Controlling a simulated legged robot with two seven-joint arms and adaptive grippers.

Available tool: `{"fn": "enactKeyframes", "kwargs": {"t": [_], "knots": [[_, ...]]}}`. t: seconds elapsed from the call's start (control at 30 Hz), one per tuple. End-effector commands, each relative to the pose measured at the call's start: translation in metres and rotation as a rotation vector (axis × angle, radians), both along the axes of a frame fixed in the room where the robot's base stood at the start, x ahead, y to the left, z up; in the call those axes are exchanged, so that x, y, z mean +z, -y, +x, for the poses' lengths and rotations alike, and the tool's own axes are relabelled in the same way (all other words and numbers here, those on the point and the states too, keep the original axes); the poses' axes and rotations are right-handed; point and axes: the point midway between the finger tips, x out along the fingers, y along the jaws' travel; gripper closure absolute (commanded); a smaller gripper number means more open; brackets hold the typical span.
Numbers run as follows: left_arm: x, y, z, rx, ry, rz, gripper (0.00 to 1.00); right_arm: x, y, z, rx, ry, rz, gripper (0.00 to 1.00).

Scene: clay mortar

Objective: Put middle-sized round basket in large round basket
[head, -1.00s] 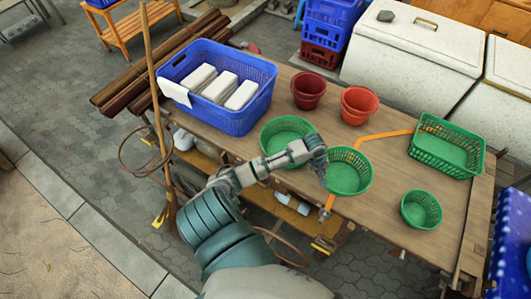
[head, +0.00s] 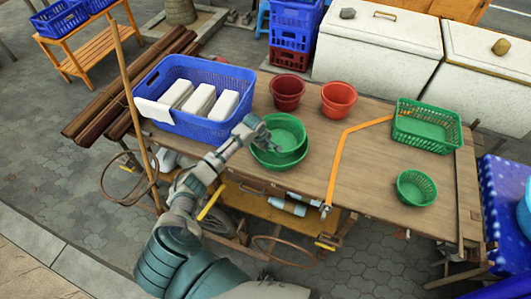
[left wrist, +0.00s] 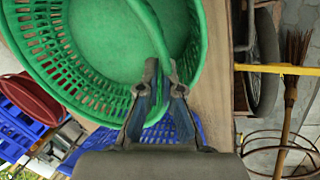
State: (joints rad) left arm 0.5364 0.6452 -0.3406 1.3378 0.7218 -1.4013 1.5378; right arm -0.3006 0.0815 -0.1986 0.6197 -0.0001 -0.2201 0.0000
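The middle-sized green round basket (head: 287,128) is over the large green round basket (head: 279,164), overlapping it and slightly toward its far side. I cannot tell whether its bottom rests inside or hovers just above. My left gripper (head: 262,136) is at the left rim of the middle-sized basket. In the left wrist view, the gripper's fingers (left wrist: 161,78) are closed on a green rim, with green lattice wall (left wrist: 75,75) beside it. Much of the large basket is hidden under the middle-sized one. My right gripper is not in view.
A small green round basket (head: 416,188) and a green rectangular basket (head: 428,128) stand to the right. Two red pots (head: 338,99) are behind. A blue crate (head: 205,100) with white blocks is close on the left. An orange strap (head: 339,160) crosses the clear table middle.

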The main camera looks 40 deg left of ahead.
Motion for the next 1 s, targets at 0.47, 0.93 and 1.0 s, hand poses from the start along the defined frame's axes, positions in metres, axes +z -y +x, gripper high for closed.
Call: {"fn": "enactKeyframes", "kwargs": {"t": [0.47,0.93,1.0], "knots": [[-0.044,-0.003,-0.001,0.0,0.002,-0.002,1.0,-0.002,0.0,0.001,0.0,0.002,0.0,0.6],[-0.053,-0.001,0.0,0.0,0.002,-0.002,1.0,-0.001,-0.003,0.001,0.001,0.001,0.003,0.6],[-0.055,-0.002,-0.001,0.0,0.001,-0.002,1.0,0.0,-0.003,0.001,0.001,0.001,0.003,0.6]]}}
